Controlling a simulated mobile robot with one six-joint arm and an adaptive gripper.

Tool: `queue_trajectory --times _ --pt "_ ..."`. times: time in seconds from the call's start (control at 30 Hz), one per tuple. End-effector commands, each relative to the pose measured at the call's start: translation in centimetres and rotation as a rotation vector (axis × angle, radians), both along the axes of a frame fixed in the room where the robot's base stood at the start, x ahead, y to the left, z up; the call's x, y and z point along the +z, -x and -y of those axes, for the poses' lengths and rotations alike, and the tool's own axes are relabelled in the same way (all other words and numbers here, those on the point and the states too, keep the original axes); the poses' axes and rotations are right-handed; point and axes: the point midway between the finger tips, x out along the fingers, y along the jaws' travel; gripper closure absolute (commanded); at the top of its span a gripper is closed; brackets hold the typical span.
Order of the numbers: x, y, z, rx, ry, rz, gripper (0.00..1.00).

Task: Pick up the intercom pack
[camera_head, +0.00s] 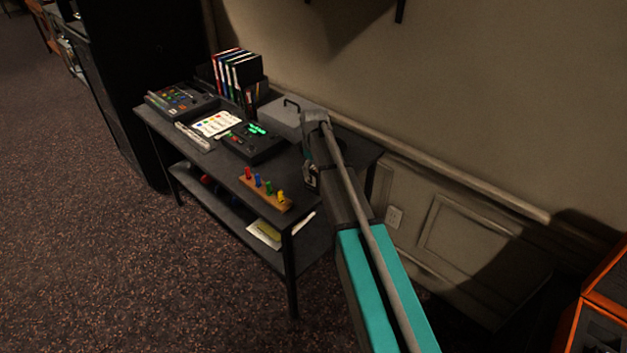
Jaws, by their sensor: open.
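I cannot pick out the intercom pack for certain in this view; it may be hidden behind my arm or be one of the small dark items on the desk. My gripper (311,181) is at the right end of the dark desk (220,172), partly covered by my own arm. It is open, and I see nothing held in it. Its fingertips are small and dark here, so I cannot tell whether they touch anything.
The desk holds a black mixer (181,101), a sheet with coloured dots (216,123), a black device with green lights (256,139), a grey box (281,117), binders (238,70) and a wooden strip with coloured pegs (265,190). A wall stands behind; open carpet lies in front.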

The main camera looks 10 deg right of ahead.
Motion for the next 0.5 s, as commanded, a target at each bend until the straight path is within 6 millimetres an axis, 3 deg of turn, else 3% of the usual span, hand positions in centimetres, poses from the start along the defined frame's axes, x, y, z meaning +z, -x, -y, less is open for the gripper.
queue_trajectory --times 0.2,0.5 --pt "0.0 -0.01 0.01 0.0 0.0 0.0 0.13" --pt "0.0 0.0 0.01 0.0 0.0 0.0 0.69"
